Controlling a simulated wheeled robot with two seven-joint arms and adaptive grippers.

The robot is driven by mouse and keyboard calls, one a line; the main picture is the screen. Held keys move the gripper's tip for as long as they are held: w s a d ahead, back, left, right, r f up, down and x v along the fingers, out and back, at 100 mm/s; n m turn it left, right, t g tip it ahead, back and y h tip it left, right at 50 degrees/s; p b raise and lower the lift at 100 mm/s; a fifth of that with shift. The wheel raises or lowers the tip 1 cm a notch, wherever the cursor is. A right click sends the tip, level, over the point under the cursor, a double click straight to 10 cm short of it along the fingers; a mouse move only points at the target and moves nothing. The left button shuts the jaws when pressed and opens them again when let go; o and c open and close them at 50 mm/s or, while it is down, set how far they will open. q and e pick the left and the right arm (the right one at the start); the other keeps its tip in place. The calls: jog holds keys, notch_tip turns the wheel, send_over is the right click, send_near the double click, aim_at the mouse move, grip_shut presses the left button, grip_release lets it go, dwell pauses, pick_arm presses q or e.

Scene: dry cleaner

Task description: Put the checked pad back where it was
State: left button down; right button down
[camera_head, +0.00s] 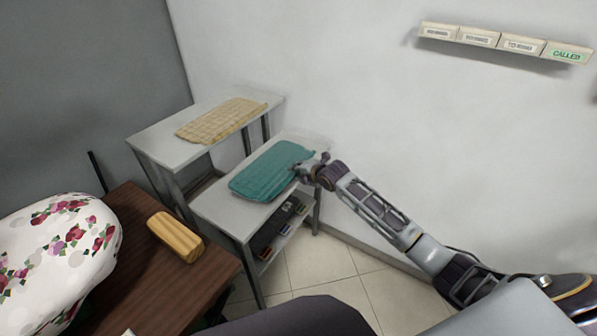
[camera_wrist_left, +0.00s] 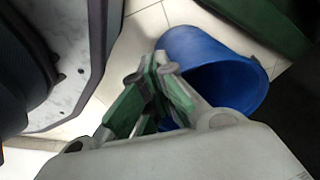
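The checked pad (camera_head: 221,121), beige-yellow with a grid pattern, lies flat on the higher, farther white table (camera_head: 160,138) in the head view. A teal pad (camera_head: 266,172) lies on the lower, nearer white table (camera_head: 222,208). My right gripper (camera_head: 303,172) is at the right edge of the teal pad; whether its fingers are open or closed on that edge is unclear. My left gripper (camera_wrist_left: 155,75) shows only in the left wrist view, its green-sided fingers close together with nothing visible between them, above the floor near a blue bin (camera_wrist_left: 220,75).
A brown wooden table (camera_head: 165,285) at lower left bears a yellow-brown block (camera_head: 175,237) and a floral padded form (camera_head: 60,255). Labelled holders (camera_head: 500,42) hang on the wall. Tiled floor is open beside the lower table.

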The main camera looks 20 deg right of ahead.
jog(key=shift+f, duration=0.55)
dwell(0.4)
jog(key=c, duration=1.3)
grip_release()
jog(key=shift+o, duration=0.2)
jog(key=shift+f, duration=0.1)
